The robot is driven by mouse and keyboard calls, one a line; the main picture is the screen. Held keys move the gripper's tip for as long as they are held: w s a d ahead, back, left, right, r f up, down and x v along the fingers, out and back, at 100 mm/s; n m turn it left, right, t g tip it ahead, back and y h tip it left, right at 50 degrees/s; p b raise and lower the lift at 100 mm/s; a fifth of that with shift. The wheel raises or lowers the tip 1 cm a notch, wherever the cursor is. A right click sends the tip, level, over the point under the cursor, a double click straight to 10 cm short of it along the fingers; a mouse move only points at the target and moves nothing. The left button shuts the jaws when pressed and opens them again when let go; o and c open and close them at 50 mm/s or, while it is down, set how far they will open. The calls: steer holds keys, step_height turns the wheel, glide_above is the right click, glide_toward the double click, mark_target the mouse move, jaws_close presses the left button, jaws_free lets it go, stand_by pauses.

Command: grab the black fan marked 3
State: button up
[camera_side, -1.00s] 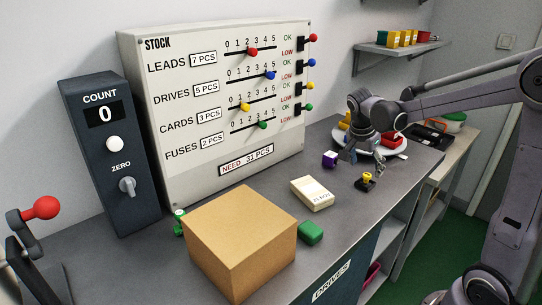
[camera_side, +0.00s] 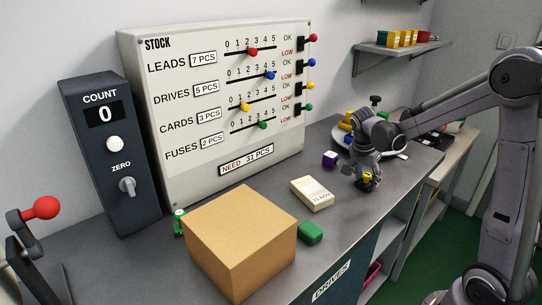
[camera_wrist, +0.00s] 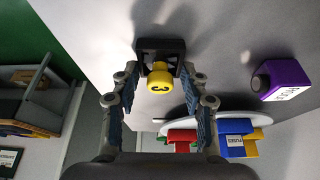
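The black fan (camera_wrist: 176,50) has a square black body and a yellow hub marked 3, and stands on the grey bench top. In the side view the fan (camera_side: 367,180) is partly hidden by my gripper (camera_side: 366,172), which has come down over it. In the wrist view my gripper (camera_wrist: 159,75) is open, with one finger on each side of the fan and the tips close to its sides. I cannot tell whether either finger touches it.
A purple block (camera_side: 330,159) with a white label stands left of my gripper; it also shows in the wrist view (camera_wrist: 281,79). A white plate (camera_side: 345,141) with coloured blocks lies behind. A cream box (camera_side: 312,194), green block (camera_side: 311,232) and cardboard box (camera_side: 240,240) stand on the bench.

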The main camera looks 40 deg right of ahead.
steer(key=shift+c, duration=0.8)
